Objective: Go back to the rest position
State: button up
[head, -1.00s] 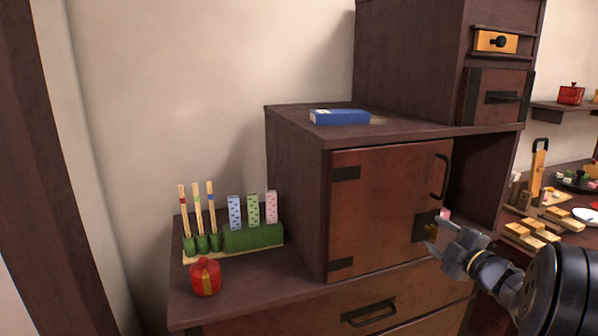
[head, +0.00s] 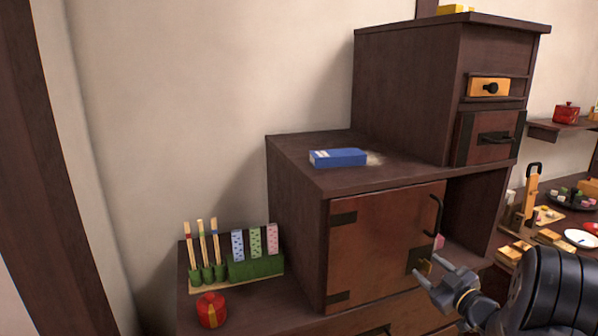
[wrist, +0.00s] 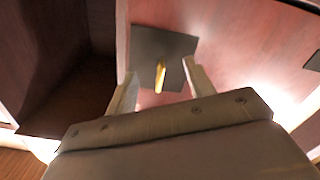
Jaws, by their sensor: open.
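My gripper (head: 436,273) is open at the lower right of the head view, in front of the lower right corner of the red-brown cabinet door (head: 380,245). The door looks shut and has a black handle (head: 436,215). A small yellow piece (head: 425,266) sticks out from a dark plate at that corner. In the wrist view the open fingers (wrist: 160,88) reach toward the dark plate (wrist: 150,45), and the yellow piece (wrist: 160,76) shows between them. I cannot tell if they touch it; nothing looks gripped.
A blue box (head: 338,158) lies on the cabinet top. At left, a green stand (head: 255,267) holds patterned blocks, beside sticks and a red pot (head: 211,310). An open niche is right of the door. A table with a white plate (head: 581,239) stands at right.

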jog(key=shift+r+m+p, duration=0.1)
jog(key=shift+m+p, duration=2.3)
jog(key=shift+p, duration=0.95)
jog(key=shift+s+d, duration=0.2)
jog(key=shift+s, duration=0.4)
